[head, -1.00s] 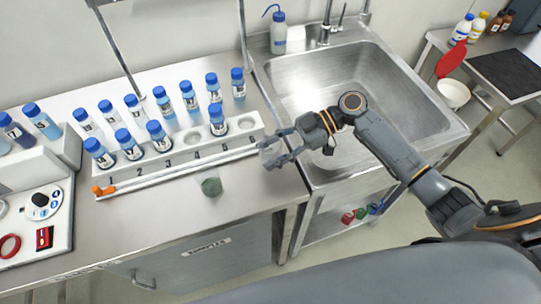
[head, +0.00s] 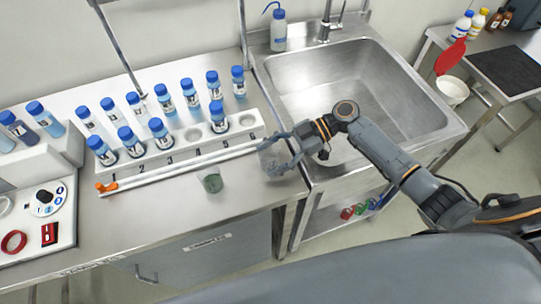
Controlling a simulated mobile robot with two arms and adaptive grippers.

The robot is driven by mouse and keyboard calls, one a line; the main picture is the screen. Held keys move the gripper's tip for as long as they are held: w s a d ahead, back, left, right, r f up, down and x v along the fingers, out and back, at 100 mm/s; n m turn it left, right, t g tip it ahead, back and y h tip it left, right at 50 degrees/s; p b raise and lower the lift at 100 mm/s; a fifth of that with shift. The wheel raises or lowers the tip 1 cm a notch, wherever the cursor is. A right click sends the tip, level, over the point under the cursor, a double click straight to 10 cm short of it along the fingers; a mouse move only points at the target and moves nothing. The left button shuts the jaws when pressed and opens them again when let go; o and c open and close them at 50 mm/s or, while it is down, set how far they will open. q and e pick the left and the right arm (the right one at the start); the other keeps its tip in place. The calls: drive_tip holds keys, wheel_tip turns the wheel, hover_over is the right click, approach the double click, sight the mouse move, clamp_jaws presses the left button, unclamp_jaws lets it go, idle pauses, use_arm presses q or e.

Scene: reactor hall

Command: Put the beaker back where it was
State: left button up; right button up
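The beaker (head: 270,161) looks like a small clear glass vessel, faint against the steel. My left gripper is not in view.
A white rack (head: 170,160) with several blue-capped vials stands left of my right gripper. A small green-tinted vessel (head: 212,183) is on the counter in front of it. The sink (head: 345,95) lies to the right. Bare counter (head: 160,220) runs along the front.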

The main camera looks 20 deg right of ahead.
drive_tip(key=shift+r+p, duration=0.3)
drive_tip(key=b+v, duration=0.2)
drive_tip(key=v, duration=0.3)
drive_tip(key=b+v, duration=0.2)
drive_tip(key=v, duration=0.3)
drive_tip(key=shift+d+f, duration=0.1)
drive_tip(key=shift+d, duration=0.3)
drive_tip(key=shift+d+r+b, duration=0.3)
drive_tip(key=shift+d+r, duration=0.1)
drive_tip(key=shift+d, duration=0.15)
